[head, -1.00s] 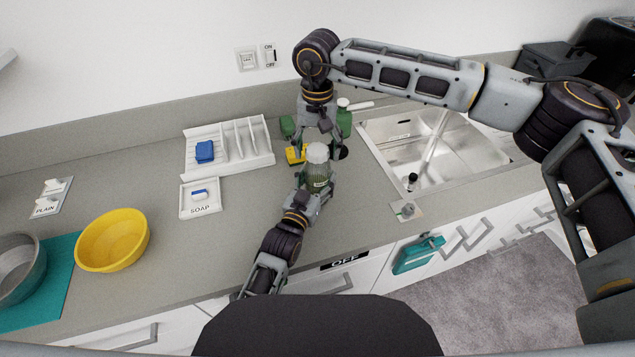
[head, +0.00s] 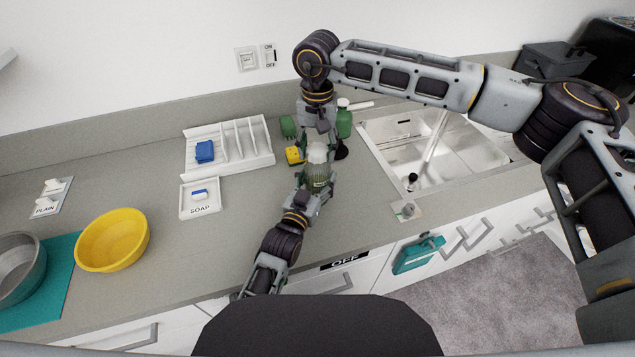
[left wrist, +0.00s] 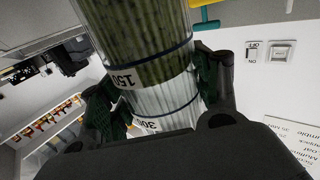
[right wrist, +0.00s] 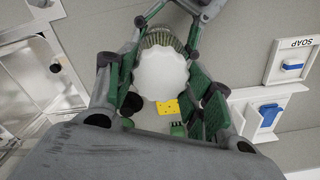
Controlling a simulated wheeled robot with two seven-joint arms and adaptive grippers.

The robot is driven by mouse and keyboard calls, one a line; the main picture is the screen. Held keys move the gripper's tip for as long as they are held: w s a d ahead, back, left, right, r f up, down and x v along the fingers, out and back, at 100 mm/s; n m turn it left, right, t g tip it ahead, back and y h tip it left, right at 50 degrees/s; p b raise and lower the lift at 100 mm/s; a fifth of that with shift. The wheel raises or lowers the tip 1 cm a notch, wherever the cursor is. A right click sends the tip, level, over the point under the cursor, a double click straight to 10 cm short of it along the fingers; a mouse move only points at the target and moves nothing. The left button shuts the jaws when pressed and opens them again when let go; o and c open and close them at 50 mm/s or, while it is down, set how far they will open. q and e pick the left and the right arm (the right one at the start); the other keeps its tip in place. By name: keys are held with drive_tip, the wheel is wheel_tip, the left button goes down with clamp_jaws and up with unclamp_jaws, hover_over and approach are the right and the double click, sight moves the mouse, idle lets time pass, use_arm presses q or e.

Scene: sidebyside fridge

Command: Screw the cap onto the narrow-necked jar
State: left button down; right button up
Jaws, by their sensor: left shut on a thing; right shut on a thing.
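The jar (head: 319,174) is clear, with green contents, and stands upright over the counter. Bands and the numbers 150 and 300 show on its wall in the left wrist view (left wrist: 150,65). My left gripper (head: 318,187) is shut around its body, with a finger on each side. The white round cap (right wrist: 161,75) sits at the jar's top; it also shows in the head view (head: 318,153). My right gripper (right wrist: 161,88) comes from above and is shut on the cap, with green fingers on both sides. The neck and thread are hidden, so I cannot tell how far the cap is screwed.
A yellow sponge (head: 294,155) and a green bottle (head: 344,123) stand close behind the jar. The sink (head: 400,150) is to the right. A white rack (head: 245,143), soap dish (head: 200,208) and yellow bowl (head: 112,240) are to the left. The counter between is clear.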

drive_tip(key=m, duration=0.4)
drive_tip(key=shift+m, duration=0.3)
drive_tip(key=m, duration=0.4)
drive_tip(key=shift+m, duration=0.3)
drive_tip(key=m, duration=0.4)
drive_tip(key=shift+f+m, duration=0.1)
drive_tip(key=shift+m, duration=0.2)
drive_tip(key=m, duration=0.3)
drive_tip(key=shift+m, duration=0.3)
drive_tip(key=m, duration=0.4)
drive_tip(key=shift+m, duration=0.3)
drive_tip(key=m, duration=0.4)
drive_tip(key=shift+m, duration=0.3)
drive_tip(key=m, duration=0.8)
drive_tip(key=o, duration=1.2)
